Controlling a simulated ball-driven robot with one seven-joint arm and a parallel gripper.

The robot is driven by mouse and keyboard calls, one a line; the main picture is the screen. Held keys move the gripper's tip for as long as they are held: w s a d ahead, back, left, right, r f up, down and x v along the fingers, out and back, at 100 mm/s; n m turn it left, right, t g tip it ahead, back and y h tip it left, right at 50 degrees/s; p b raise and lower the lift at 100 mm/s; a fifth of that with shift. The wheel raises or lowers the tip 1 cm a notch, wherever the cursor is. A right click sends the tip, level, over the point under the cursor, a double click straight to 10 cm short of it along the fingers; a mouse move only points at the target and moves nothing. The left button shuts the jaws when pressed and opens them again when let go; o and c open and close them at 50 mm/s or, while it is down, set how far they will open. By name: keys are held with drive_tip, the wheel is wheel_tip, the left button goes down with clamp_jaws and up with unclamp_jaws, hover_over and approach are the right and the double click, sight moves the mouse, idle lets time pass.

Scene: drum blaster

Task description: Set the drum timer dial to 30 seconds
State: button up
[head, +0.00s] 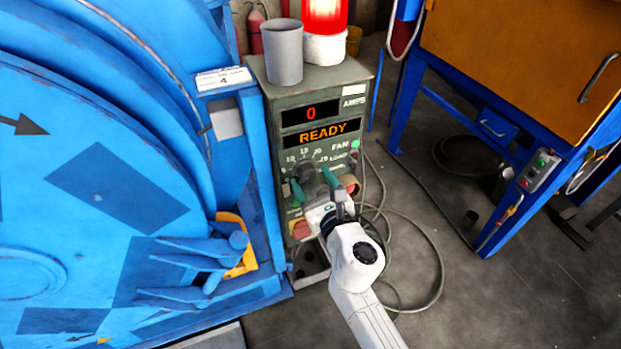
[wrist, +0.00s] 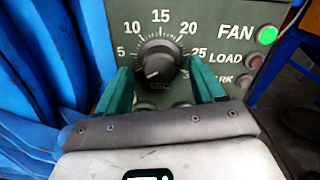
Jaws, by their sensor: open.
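The timer dial (wrist: 158,62) is a dark round knob on the green control box (head: 290,130), and its scale shows 5, 10, 15, 20 and 25 in the wrist view. A pale mark shows on the knob's lower left face; I cannot tell surely which value it points to. The lower right of the scale is partly hidden by my finger. In the head view the dial (head: 305,170) sits below the READY display. My gripper (head: 312,183) is open, with one teal finger on each side of the dial; it also shows in the wrist view (wrist: 160,68). I cannot tell whether the fingers touch it.
A green lit FAN button (wrist: 267,35), a red LOAD button (wrist: 257,61) and a dark button are right of the dial. A red and yellow switch (head: 300,228) is below. The blue drum (head: 90,180) stands close left. Cables (head: 410,215) lie on the floor.

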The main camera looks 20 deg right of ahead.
drive_tip(key=shift+w, duration=0.85)
drive_tip(key=c, duration=1)
